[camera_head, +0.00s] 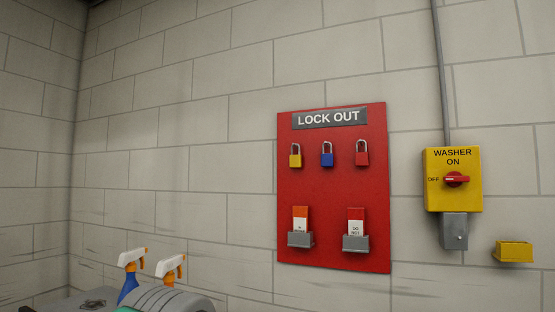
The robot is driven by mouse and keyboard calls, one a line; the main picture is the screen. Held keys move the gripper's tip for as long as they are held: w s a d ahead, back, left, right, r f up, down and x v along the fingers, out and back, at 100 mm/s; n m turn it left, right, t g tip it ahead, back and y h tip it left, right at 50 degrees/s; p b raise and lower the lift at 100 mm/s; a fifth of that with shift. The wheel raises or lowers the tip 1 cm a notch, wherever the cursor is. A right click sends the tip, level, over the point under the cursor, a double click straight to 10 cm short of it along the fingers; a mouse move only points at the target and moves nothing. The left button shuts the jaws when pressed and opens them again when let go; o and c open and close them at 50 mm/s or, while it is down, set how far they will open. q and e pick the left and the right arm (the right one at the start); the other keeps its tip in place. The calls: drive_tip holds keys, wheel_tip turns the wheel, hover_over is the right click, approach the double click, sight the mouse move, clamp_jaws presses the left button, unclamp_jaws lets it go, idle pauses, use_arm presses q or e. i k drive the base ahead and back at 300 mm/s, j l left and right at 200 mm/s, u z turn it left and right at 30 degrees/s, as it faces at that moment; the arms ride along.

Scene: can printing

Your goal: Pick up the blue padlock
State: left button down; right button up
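The blue padlock (327,159) hangs in the middle of a row of padlocks on the red lock out board (333,190), which is fixed to the wall. A yellow padlock (295,160) hangs to its left and a red padlock (362,158) to its right. All have silver shackles pointing up. Neither of my grippers shows in the head view.
Below the padlocks, two grey holders (300,240) carry tags. To the right are a yellow washer switch box (453,200) and a small yellow box (514,251) on the wall. Two spray bottles (130,284) stand at the lower left.

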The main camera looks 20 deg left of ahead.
sight(327, 158)
drive_tip(key=i+l+u, duration=0.1)
drive_tip(key=i+u, duration=0.25)
drive_tip(key=k+j+z, duration=0.1)
drive_tip(key=i+j+z, duration=0.15)
drive_tip(key=i+z, duration=0.15)
drive_tip(key=i+j+z, duration=0.3)
